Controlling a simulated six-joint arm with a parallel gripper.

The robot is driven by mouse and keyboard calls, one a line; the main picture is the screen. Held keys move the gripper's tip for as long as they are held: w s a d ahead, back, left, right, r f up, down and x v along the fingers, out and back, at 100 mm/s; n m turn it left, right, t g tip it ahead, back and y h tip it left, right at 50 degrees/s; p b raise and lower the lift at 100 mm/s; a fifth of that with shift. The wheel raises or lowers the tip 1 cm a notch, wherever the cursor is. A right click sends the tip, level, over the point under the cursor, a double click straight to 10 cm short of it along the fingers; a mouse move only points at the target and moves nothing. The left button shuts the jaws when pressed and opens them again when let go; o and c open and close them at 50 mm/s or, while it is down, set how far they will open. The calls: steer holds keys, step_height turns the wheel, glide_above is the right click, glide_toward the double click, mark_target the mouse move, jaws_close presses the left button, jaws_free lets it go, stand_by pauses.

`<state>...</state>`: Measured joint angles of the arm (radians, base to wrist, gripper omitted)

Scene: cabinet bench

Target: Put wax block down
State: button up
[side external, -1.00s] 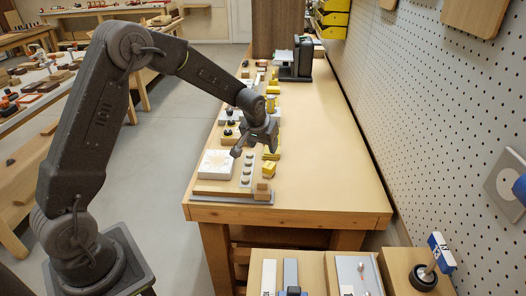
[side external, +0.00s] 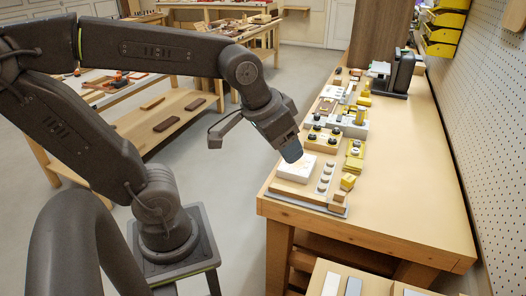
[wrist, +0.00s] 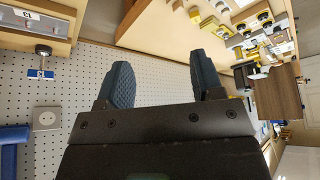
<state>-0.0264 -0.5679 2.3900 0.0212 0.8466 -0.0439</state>
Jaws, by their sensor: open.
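My gripper (side external: 253,148) is open, its fingers spread wide, over the near left end of the bench. In the wrist view my gripper (wrist: 160,66) shows two dark blue ridged fingers well apart with nothing between them. I cannot tell for sure which object is the wax block. A small yellow block (side external: 348,181) sits on the bench to the right of the gripper, apart from the fingers. A white flat block (side external: 296,169) lies just below the right finger; whether they touch is unclear.
A grey strip with several round knobs (side external: 325,178) lies beside the white block. Yellow and black fittings (side external: 354,158) line the bench's left side farther back. A dark machine (side external: 398,76) stands at the far end. The bench top's right side (side external: 415,180) is clear.

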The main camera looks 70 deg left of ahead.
steer(key=shift+m, duration=0.3)
steer(key=s, duration=0.3)
steer(key=s+d, duration=0.1)
steer(key=shift+s+f, duration=0.25)
steer(key=shift+f, duration=0.1)
steer(key=shift+o, duration=0.5)
stand_by(0.4)
steer(key=n+g+y, duration=0.1)
steer(key=n, duration=0.3)
glide_above(349, 178)
steer(key=s+d, duration=0.3)
steer(key=s, duration=0.2)
step_height(349, 178, down, 16)
steer(key=shift+n, duration=0.3)
steer(key=x, duration=0.6)
steer(key=a+x, duration=0.1)
steer(key=x, duration=0.2)
steer(key=shift+a+x, duration=0.15)
steer(key=shift+x, duration=1.2)
steer(key=shift+a+x, duration=0.15)
steer(key=shift+x, duration=1.15)
